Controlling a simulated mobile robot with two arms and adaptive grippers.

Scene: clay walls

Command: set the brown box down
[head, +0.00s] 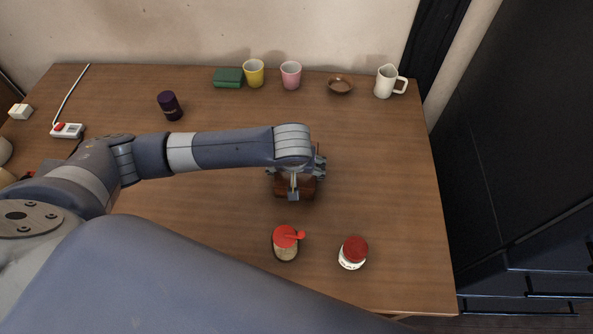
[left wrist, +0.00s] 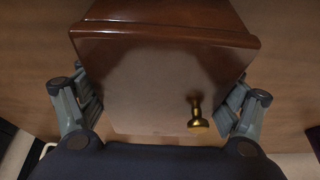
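The brown box (head: 307,188) is under my left gripper (head: 296,184) at the middle right of the table in the head view, partly hidden by the gripper. In the left wrist view the brown box (left wrist: 160,75) is glossy, with a lid edge and a small brass knob (left wrist: 198,115). It fills the space between the two fingers of my left gripper (left wrist: 165,105), one finger against or very near each side. I cannot tell from the head view whether its underside touches the table. My right gripper is not in view.
On the table (head: 390,180), a jar with a red lid (head: 353,253) and a red-topped jar (head: 285,243) stand in front. A dark purple cup (head: 170,105), yellow cup (head: 254,73), pink cup (head: 291,75), brown bowl (head: 340,86) and white pitcher (head: 386,82) stand behind. Right of the box is clear.

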